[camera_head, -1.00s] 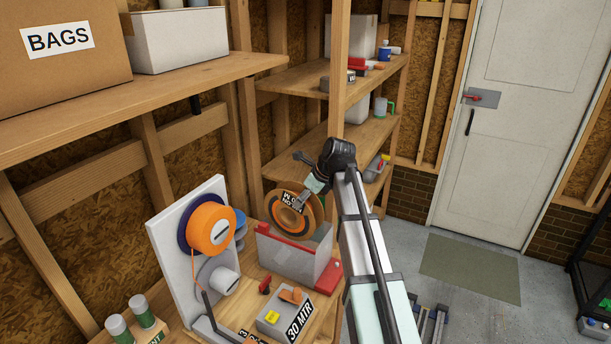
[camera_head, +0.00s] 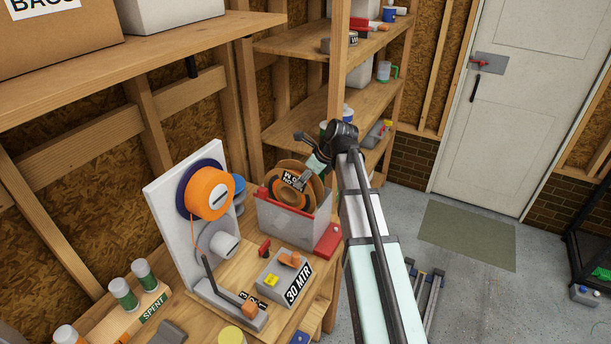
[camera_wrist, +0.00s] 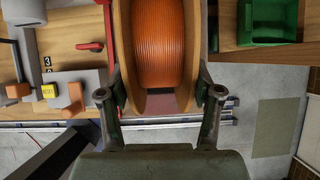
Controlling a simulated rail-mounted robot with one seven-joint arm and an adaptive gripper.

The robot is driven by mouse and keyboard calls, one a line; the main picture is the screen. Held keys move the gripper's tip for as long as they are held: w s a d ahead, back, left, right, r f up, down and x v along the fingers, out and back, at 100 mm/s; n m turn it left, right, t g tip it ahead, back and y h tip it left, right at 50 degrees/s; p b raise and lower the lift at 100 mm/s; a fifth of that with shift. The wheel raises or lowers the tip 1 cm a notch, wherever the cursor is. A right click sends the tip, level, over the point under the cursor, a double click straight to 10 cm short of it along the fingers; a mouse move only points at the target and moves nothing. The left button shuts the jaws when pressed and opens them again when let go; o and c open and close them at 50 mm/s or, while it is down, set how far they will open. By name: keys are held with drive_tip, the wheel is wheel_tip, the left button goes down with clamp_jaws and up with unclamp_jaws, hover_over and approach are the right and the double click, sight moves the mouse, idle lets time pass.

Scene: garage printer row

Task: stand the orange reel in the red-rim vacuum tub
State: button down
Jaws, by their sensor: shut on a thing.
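The orange reel (camera_head: 287,170) has wide tan-brown flanges, a dark printed label and orange filament wound between them. My gripper (camera_head: 304,181) is shut on it. In the wrist view the fingers (camera_wrist: 161,98) are on either side of the reel, and the orange winding (camera_wrist: 158,45) faces the camera. The red-rim vacuum tub (camera_head: 283,219) is a grey box with a red rim on the bench. The reel is upright, its lower part down inside the tub and hidden by the front wall. I cannot tell whether it touches the tub floor.
A white stand (camera_head: 165,222) with another orange spool (camera_head: 207,193) is left of the tub. A red piece (camera_head: 327,240) is at the tub's right. A grey box marked 30 MTR (camera_head: 284,280) sits in front. Wooden shelves (camera_head: 320,125) stand behind; a post rises close to my arm.

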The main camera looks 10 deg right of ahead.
sight(306, 198)
drive_tip(key=shift+f+b, duration=0.7)
drive_tip(key=shift+f, duration=1.65)
drive_tip(key=shift+f, duration=0.15)
drive_tip(key=shift+f, duration=1.2)
drive_tip(key=shift+f, duration=0.85)
idle(0.9)
drive_tip(key=shift+c, duration=0.7)
unclamp_jaws()
drive_tip(key=shift+o, duration=0.7)
